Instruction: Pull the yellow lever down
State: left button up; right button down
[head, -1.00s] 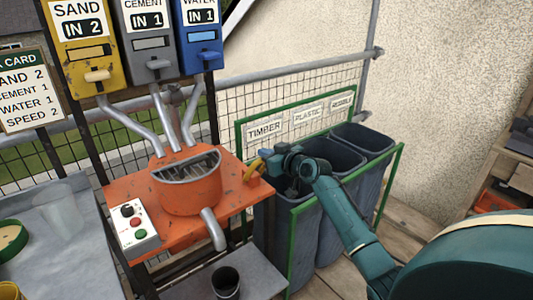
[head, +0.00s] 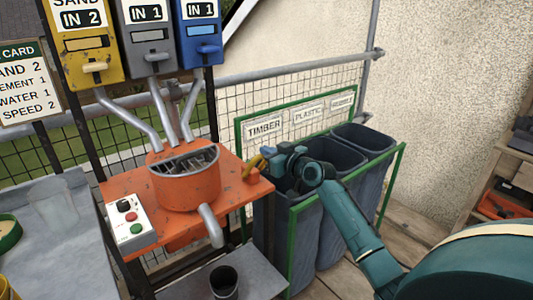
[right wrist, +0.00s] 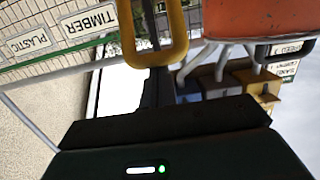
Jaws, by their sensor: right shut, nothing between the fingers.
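The yellow lever (head: 257,162) sticks up at the right edge of the orange mixer stand (head: 240,190). In the right wrist view it is a yellow loop handle (right wrist: 181,30) at the top. My right gripper (head: 267,153) is shut and empty, right at the lever from its right side. It partly covers the lever in the head view. I cannot tell whether the fingers touch the loop or pass into it. My left gripper is not in view.
The orange mixer drum (head: 187,182) with its spout stands left of the lever. A control box (head: 130,222) is at the front left. Dispensers (head: 150,40) hang above.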

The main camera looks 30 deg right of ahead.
pick_arm(q)
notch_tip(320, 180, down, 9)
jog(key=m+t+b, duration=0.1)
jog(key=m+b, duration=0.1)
jog(key=b, duration=1.6)
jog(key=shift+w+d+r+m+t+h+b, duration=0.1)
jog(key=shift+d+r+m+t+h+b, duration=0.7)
jog(key=shift+b, duration=1.5)
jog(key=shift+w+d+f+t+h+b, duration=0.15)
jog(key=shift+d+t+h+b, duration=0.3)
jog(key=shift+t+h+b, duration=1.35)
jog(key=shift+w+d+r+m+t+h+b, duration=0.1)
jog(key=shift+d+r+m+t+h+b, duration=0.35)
jog(key=shift+b, duration=2.35)
pick_arm(e)
jog(key=s+f+t, duration=0.6)
jog(key=f+t, duration=0.2)
jog(key=f, duration=0.3)
jog(key=shift+d+y, duration=0.25)
jog(key=shift+y, duration=0.15)
